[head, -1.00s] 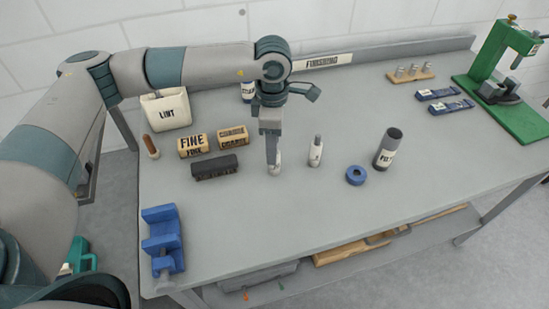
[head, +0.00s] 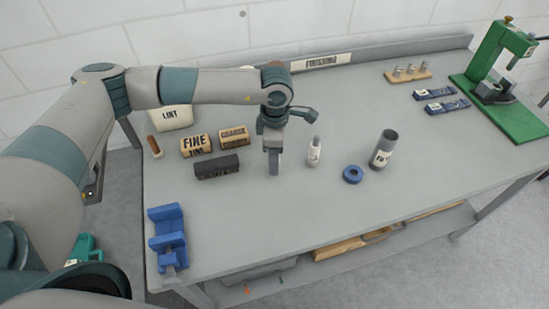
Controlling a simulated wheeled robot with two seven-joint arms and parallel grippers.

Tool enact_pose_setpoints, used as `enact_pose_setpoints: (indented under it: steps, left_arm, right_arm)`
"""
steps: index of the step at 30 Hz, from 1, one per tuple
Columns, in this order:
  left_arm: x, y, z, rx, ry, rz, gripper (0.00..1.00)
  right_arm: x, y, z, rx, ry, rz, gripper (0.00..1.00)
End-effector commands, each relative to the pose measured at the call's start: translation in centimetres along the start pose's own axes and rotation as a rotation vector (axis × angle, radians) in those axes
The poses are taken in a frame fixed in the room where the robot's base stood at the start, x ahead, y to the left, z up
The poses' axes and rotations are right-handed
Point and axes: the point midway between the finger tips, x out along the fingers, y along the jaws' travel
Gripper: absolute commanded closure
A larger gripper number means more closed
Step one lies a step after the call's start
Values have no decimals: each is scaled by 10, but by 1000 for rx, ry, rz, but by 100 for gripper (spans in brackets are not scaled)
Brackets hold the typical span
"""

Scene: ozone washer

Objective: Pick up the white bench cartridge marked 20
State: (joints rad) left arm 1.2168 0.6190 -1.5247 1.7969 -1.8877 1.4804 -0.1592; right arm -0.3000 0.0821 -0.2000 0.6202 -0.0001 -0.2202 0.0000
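A white cartridge (head: 314,154) with a grey tip stands upright near the middle of the bench; its marking is too small to read. My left gripper (head: 274,170) points down just left of it, apart from it, close to the bench top. The gripper's fingers look close together from here, and I cannot tell if anything is between them. A second white cartridge, seen at the fingers earlier, is hidden now. My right gripper is not in view.
Left are FINE (head: 196,145) and COARSE (head: 234,138) blocks, a dark block (head: 216,167) and a blue vise (head: 167,238). A green press (head: 502,60) stands far right. The front middle is clear.

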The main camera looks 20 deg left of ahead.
Motion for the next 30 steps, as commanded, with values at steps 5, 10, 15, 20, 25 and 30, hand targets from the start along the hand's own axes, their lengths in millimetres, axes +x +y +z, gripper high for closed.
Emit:
enact_pose_setpoints:
  steps: [5, 10, 15, 20, 25, 30]
  left_arm:
    - [0, 0, 0, 0, 0, 0, 54]
    - [0, 0, 0, 0, 0, 0, 54]
    - [0, 0, 0, 0, 0, 0, 88]
    - [0, 0, 0, 0, 0, 1, 99]
    - [-1, 0, 0, -1, 0, 1, 99]
    - [-5, 1, 0, -1, -1, 2, 99]
  right_arm:
    - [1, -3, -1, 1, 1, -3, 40]
    - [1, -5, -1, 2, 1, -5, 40]
    - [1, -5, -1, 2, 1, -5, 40]
    - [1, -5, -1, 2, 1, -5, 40]
    - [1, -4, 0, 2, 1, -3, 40]
    - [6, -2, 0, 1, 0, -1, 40]
